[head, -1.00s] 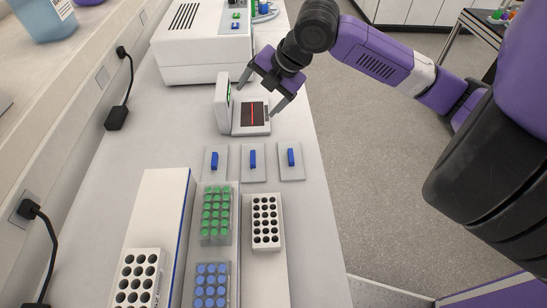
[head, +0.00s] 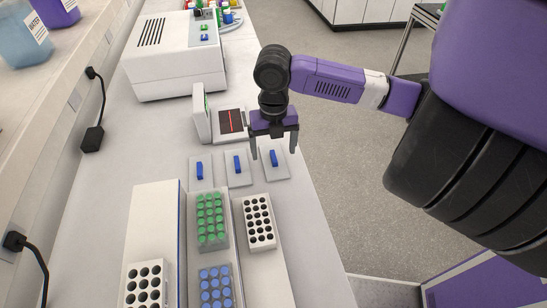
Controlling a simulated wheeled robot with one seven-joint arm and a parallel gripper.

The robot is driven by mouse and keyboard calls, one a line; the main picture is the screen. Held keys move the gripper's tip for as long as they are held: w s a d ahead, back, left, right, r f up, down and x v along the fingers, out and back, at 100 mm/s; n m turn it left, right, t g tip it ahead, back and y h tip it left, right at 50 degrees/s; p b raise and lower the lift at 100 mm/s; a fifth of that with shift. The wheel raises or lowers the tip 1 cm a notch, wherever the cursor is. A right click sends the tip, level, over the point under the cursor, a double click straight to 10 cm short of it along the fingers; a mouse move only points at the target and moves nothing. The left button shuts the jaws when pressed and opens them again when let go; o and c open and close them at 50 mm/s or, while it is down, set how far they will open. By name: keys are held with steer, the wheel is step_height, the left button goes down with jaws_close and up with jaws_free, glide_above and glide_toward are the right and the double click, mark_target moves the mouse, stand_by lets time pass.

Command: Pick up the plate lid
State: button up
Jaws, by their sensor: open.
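Three flat pale plate lids with upright blue handles lie in a row on the bench: the left lid (head: 200,171), the middle lid (head: 238,163) and the right lid (head: 274,157). I cannot tell which one the task means. My gripper (head: 273,155) is open and empty, pointing down, with its fingers on either side of the right lid's blue handle in the picture. It appears to be above that lid; the exact height is hard to tell. The gripper body hides nothing of the three handles.
A small white device with a dark plate and red line (head: 231,122) stands behind the lids. A large white machine (head: 175,55) is farther back. In front are a green-capped tube rack (head: 211,220), a blue-capped rack (head: 217,287) and a white rack with holes (head: 259,222).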

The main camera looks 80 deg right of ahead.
mark_target(274, 159)
steer(key=shift+d+f, duration=0.1)
steer(key=shift+f, duration=1.2)
steer(key=c, duration=1.4)
